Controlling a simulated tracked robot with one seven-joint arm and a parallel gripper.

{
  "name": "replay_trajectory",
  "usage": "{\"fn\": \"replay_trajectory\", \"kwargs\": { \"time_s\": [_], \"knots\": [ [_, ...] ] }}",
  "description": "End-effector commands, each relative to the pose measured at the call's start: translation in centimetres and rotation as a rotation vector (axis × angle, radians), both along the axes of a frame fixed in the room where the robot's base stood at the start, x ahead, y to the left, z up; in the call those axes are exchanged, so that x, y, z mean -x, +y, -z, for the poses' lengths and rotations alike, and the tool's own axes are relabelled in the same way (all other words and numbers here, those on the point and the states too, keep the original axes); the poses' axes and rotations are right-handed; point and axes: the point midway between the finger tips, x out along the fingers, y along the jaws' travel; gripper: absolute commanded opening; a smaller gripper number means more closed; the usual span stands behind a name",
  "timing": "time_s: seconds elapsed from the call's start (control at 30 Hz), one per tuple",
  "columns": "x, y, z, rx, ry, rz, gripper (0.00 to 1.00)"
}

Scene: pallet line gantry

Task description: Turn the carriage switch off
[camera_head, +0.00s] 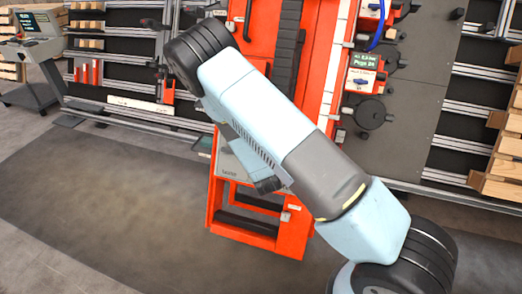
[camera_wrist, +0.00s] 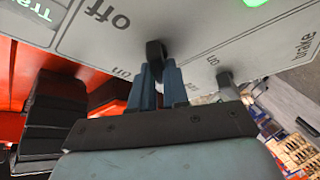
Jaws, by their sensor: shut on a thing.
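In the wrist view, a grey panel (camera_wrist: 200,25) fills the top, its lettering tilted. A black switch lever (camera_wrist: 154,48) stands out from it, between a large "off" to the upper left and a small "on" to the lower left. My gripper (camera_wrist: 160,75) is shut on this lever, with its two blue-grey fingers at the lever's end. The name "carriage" cannot be read, and the lever's exact setting is hard to tell. In the head view, my arm hides the gripper and the lever; part of the grey panel (camera_head: 232,172) shows on the orange gantry (camera_head: 262,30).
A second lever (camera_wrist: 226,82), near the words "on" and "brake", stands close to the right of my fingers. Black ribbed parts (camera_wrist: 55,110) are close on the left. In the head view, a cart with a screen (camera_head: 40,55) stands far left; the floor at lower left is clear.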

Motion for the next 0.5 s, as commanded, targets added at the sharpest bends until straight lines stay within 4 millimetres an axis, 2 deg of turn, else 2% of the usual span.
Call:
{"fn": "replay_trajectory", "kwargs": {
  "time_s": [0.5],
  "knots": [
    [0.03,0.42,0.04,0.342,0.124,-0.202,0.0]
  ]
}}
